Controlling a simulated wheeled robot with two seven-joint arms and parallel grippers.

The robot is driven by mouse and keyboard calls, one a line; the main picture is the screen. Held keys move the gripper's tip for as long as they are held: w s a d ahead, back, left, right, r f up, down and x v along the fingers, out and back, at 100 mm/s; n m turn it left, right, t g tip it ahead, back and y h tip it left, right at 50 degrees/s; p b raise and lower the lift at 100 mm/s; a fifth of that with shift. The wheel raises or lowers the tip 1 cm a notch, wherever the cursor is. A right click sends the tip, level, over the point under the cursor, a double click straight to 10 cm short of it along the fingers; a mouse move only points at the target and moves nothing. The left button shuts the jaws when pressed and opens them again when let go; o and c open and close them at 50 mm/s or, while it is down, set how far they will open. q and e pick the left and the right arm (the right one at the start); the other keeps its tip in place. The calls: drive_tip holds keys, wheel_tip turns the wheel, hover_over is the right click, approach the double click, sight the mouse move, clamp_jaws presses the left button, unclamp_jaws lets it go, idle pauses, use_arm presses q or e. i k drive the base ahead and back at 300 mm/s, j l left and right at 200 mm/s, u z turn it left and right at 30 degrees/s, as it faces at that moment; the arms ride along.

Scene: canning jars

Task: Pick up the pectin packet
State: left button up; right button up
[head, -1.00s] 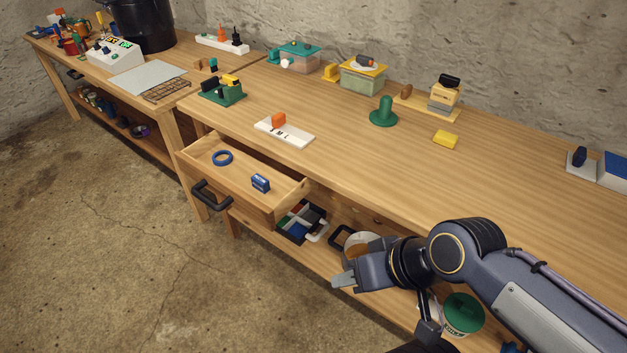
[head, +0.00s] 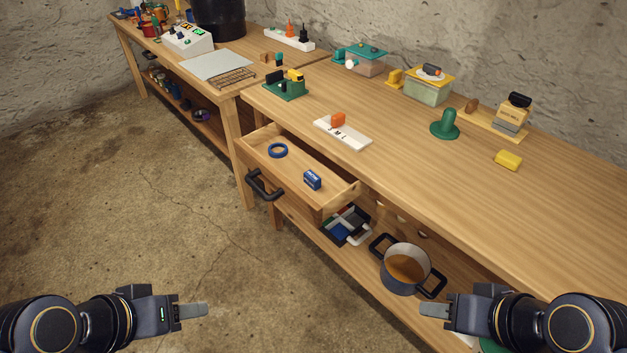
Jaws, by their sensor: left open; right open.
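The pectin packet, a small blue box with white lettering (head: 312,180), stands in the open wooden drawer (head: 268,169), towards its right end. My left gripper (head: 204,310) is at the lower left, over the floor, open and empty, well apart from the packet. My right gripper (head: 424,307) is at the lower right, in front of the lower shelf, open and empty, also below and right of the packet in the picture.
A blue ring (head: 278,150) lies in the same drawer, left of the packet. The drawer has a black handle (head: 264,186). A pot (head: 405,268) and a divided tray (head: 346,226) are on the shelf below. Above the drawer is free.

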sight(311, 178)
drive_tip(key=i+j+z, duration=0.25)
drive_tip(key=i+j, duration=0.35)
drive_tip(key=i+j+z, duration=0.2)
drive_tip(key=i+j, duration=0.35)
drive_tip(key=j, duration=0.2)
